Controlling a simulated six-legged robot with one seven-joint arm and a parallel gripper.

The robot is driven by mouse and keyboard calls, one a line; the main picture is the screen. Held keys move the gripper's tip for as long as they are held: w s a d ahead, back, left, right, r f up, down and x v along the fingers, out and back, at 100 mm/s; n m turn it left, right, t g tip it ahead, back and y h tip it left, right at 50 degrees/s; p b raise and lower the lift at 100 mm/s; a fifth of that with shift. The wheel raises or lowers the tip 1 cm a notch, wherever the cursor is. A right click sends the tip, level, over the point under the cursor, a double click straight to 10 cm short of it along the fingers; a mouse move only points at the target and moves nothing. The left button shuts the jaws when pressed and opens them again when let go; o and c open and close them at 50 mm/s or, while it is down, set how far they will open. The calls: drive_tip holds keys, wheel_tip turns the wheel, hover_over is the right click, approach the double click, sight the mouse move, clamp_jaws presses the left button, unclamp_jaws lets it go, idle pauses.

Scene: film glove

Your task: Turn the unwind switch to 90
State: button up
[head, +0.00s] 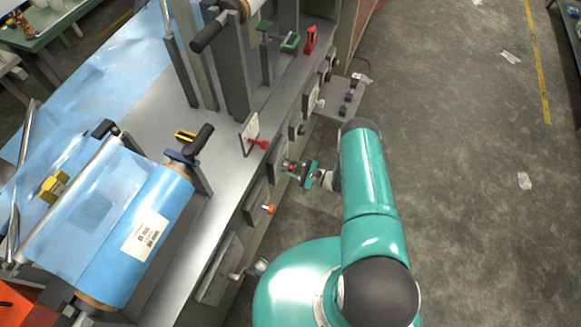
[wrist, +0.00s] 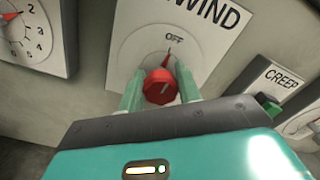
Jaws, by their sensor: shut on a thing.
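The unwind switch is a red knob (wrist: 159,86) on a white plate (wrist: 205,28) whose visible lettering reads "WIND", the rest being cut off or hidden. Its red pointer points up, close to the "OFF" mark; no 90 mark is visible. My gripper (wrist: 160,92) has its pale green fingers shut on the knob, one on each side. In the head view my gripper (head: 299,172) reaches the front panel of the machine from the right, and the switch there is mostly hidden by the fingers.
A numbered dial with a red pointer (wrist: 18,18) is to the left, and a "CREEP" plate (wrist: 277,80) with a green button (wrist: 269,106) to the right. An orange knob (head: 268,209) and a red handle (head: 258,144) are nearby. Open floor (head: 470,200) lies right.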

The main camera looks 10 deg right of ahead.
drive_tip(key=m, duration=0.4)
drive_tip(key=shift+w+d+m, duration=0.1)
drive_tip(key=shift+m, duration=0.3)
drive_tip(key=m, duration=0.3)
drive_tip(key=shift+m, duration=0.3)
drive_tip(key=m, duration=0.4)
drive_tip(key=shift+m, duration=2.4)
drive_tip(key=o, duration=1)
drive_tip(key=shift+c, duration=0.2)
drive_tip(key=shift+d, duration=0.1)
drive_tip(key=v, duration=1.3)
drive_tip(key=shift+s+d, duration=0.25)
